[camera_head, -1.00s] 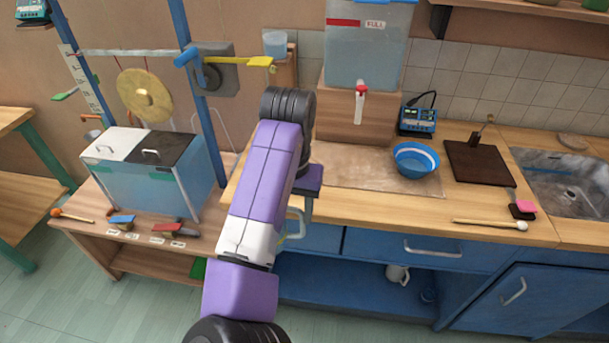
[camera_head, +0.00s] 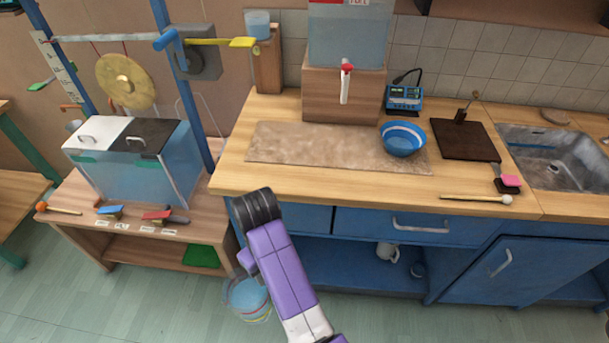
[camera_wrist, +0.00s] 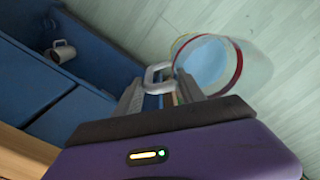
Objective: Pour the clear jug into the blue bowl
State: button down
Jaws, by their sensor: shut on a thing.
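The clear jug (camera_head: 248,298) holds pale blue liquid and hangs in front of the counter, above the floor, left of my arm. It looks roughly upright. In the wrist view the jug (camera_wrist: 245,65) shows a red rim band and a pale handle. My gripper (camera_wrist: 160,90) is shut on that handle; the head view hides its fingers behind my arm. The blue bowl (camera_head: 402,140), with a pale band, sits upright on the counter, up and right of the jug and well apart from it. Its inside looks empty.
A beige mat (camera_head: 310,147) lies on the wooden counter (camera_head: 300,182), mostly clear. Behind it a water tank with a tap (camera_head: 346,80) stands on a wooden block. A dark board (camera_head: 463,138) is right of the bowl. A low bench with a glass tank (camera_head: 135,165) stands left.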

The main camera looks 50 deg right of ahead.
aim_at(401, 141)
jog(key=k, duration=0.8)
jog(key=k+z, duration=0.35)
jog(key=k+l+z, duration=0.1)
jog(key=z, duration=1.3)
jog(key=j+z, duration=0.25)
jog(key=j, duration=0.15)
jog(key=j+z, duration=0.25)
jog(key=j, duration=0.15)
jog(key=k+j, duration=0.1)
jog(key=j, duration=0.5)
jog(key=k+j, duration=0.1)
jog(key=j, duration=0.55)
